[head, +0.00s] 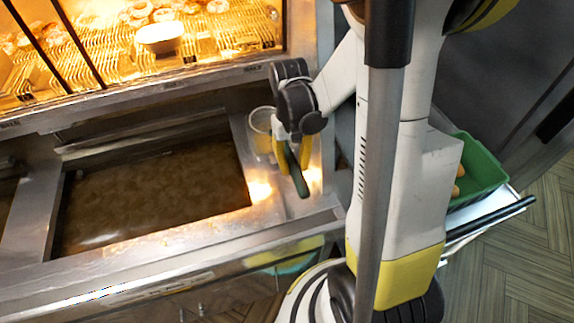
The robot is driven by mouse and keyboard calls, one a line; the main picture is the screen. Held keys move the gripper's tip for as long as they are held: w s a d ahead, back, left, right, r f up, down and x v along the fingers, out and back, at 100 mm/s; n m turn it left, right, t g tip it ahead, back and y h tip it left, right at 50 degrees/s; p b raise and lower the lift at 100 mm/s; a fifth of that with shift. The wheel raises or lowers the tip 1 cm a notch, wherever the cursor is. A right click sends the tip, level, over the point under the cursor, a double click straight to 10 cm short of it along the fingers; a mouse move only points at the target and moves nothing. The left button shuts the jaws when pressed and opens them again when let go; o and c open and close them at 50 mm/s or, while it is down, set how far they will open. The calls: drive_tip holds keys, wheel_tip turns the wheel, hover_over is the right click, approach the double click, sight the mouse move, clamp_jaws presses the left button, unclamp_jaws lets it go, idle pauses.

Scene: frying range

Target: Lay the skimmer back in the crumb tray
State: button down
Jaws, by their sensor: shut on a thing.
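My gripper (292,150), with yellow fingers, points down over the metal area right of the oil vat. It is shut on a dark green handle, which I take to be the skimmer (297,178); the handle slants down toward the front. A round, pale rim (262,119) shows just left of and behind the gripper; I cannot tell whether it is the skimmer's head or a separate vessel. The narrow metal section (292,206) under the gripper may be the crumb tray. I cannot tell whether the skimmer touches it.
A vat of brown oil (150,195) lies left of the gripper. A lit, heated rack (210,40) with fried food and a white bowl (160,38) stands behind. A green bin (483,165) with brown pieces is at right. My arm hides part of the counter.

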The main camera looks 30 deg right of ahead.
drive_tip(key=shift+f+b, duration=2.05)
drive_tip(key=shift+f, duration=0.55)
drive_tip(key=shift+a, duration=0.1)
drive_tip(key=c, duration=1.1)
unclamp_jaws()
drive_tip(key=shift+r, duration=0.15)
drive_tip(key=shift+r+p, duration=2.1)
drive_tip(key=shift+r, duration=0.8)
